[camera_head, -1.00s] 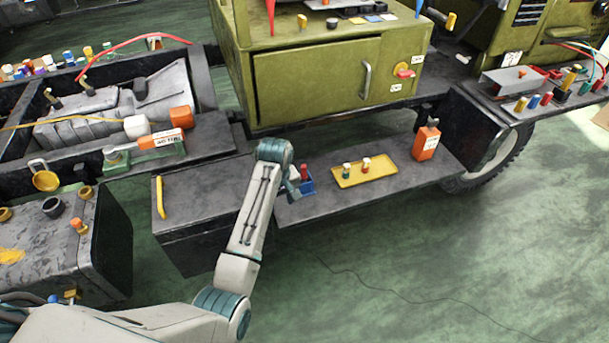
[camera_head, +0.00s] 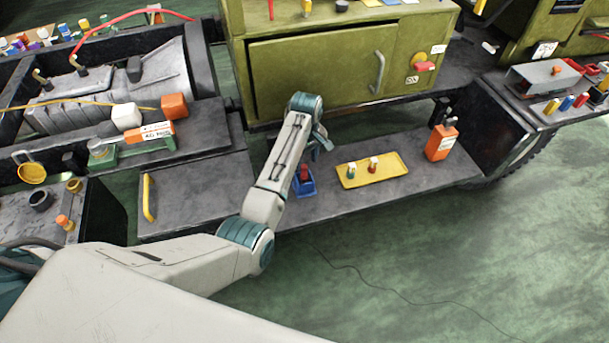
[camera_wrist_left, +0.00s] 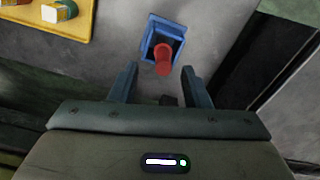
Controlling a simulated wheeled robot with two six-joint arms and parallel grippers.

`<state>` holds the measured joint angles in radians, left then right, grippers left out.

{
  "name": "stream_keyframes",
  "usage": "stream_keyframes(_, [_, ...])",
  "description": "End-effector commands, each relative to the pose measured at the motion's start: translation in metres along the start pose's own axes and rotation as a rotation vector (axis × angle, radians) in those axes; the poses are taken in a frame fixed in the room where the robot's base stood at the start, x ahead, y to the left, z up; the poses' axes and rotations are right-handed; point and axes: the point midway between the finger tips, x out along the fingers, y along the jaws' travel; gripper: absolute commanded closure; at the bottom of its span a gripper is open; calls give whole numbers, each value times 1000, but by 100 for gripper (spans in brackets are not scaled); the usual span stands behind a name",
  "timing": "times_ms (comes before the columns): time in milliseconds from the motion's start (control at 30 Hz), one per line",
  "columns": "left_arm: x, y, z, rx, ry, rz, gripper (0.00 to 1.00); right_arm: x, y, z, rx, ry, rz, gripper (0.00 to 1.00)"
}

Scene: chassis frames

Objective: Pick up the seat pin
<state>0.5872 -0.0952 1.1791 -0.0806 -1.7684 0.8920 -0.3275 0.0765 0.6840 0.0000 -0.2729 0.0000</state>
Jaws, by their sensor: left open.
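A red pin (camera_head: 305,173), which I take as the seat pin, stands in a small blue holder (camera_head: 304,187) on the dark running board. In the left wrist view the red pin (camera_wrist_left: 163,60) leans out of the blue holder (camera_wrist_left: 154,32), just beyond the fingertips and roughly between them. My left gripper (camera_wrist_left: 158,75) is open and empty. In the head view the left gripper (camera_head: 319,142) is above and behind the holder, with its fingers partly hidden by the wrist. My right gripper is not in view.
A yellow tray (camera_head: 392,167) with two small capped pieces lies right of the holder. An orange container (camera_head: 441,142) stands farther right. The green cabinet (camera_head: 315,80) rises behind the board. A yellow handle (camera_head: 148,198) lies on the dark box at left.

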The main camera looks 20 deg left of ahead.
Motion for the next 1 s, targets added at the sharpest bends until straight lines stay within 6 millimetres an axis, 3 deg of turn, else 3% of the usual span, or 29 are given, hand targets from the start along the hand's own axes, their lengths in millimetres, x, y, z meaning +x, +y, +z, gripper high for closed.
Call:
stream_keyframes(133, [10,-2,0,0,-1,-1,57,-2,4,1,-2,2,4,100])
stream_keyframes(400, [49,-6,0,0,-2,-2,57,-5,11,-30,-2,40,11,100])
stream_keyframes(733, [56,-6,0,0,0,0,57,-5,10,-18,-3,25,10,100])
stream_keyframes(933, [56,-6,0,0,0,0,96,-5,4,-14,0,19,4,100])
stream_keyframes(1000, [56,-6,0,0,1,0,100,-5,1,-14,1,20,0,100])
